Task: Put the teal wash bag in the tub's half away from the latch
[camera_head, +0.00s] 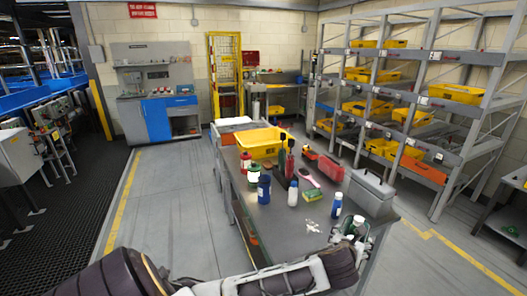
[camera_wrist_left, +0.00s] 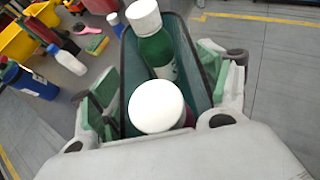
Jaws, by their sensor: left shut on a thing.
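My left gripper (camera_head: 350,250) is shut on the teal wash bag (camera_wrist_left: 197,65), one finger on each side of it in the left wrist view (camera_wrist_left: 152,88). The bag is open at the top. A green bottle (camera_wrist_left: 155,50) with a white cap and a second white-capped container (camera_wrist_left: 157,107) stand in it. In the head view the bag is small and partly hidden by the gripper, near the table's near right corner. A yellow tub (camera_head: 260,151) stands towards the table's far end, well away from the bag. I cannot make out a latch on it. My right gripper is not in view.
The grey table (camera_head: 270,222) holds a grey box with a handle (camera_head: 371,195), a blue bottle (camera_head: 264,188), a white bottle (camera_head: 293,194), a green-and-yellow sponge (camera_head: 314,195) and a pink brush (camera_head: 305,175). Shelves with yellow bins (camera_head: 457,93) stand at the right. Open floor lies left of the table.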

